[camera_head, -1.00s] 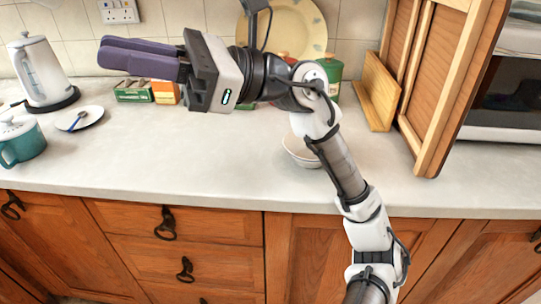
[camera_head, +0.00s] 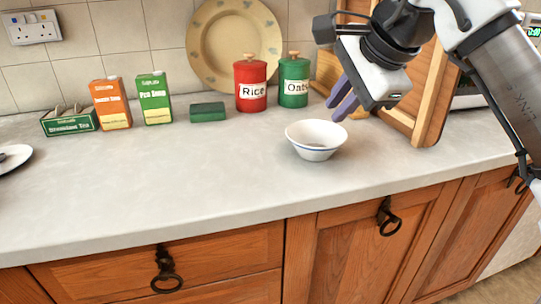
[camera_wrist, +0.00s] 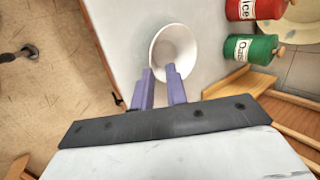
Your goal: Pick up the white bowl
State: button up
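The white bowl (camera_head: 316,140) with a thin blue line low on its side stands upright on the worktop, near the front edge and right of the middle in the head view. It looks empty. In the wrist view the bowl (camera_wrist: 173,46) lies just beyond the fingertips. My gripper (camera_head: 340,106) has purple fingers and hangs above and to the right of the bowl, apart from it in the head view. In the wrist view my gripper (camera_wrist: 160,72) shows a narrow gap between its fingers, with nothing held between them.
Red Rice (camera_head: 251,85) and green Oats (camera_head: 293,82) canisters stand behind the bowl. A plate (camera_head: 222,38) leans at the wall. Boxes (camera_head: 111,103) stand back left. The worktop (camera_head: 170,180) left of the bowl is clear.

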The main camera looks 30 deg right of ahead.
aim_at(332, 146)
jog(key=shift+m+g+h, duration=0.3)
jog(key=shift+g+h, duration=0.2)
jog(key=shift+h, duration=0.2)
jog(key=d+f, duration=0.1)
jog(key=f, duration=0.1)
jog(key=w+f, duration=0.1)
jog(key=f, duration=0.1)
jog(key=d+f+b, duration=0.1)
jog(key=f, duration=0.2)
jog(key=shift+w+d, duration=0.2)
jog(key=shift+d, duration=0.15)
jog(key=shift+w+x, duration=0.2)
jog(key=shift+x, duration=2.75)
jog(key=shift+a+r, duration=0.15)
grip_shut()
notch_tip(332, 146, up, 20)
jog(key=p, duration=1.4)
jog(key=shift+p, duration=0.35)
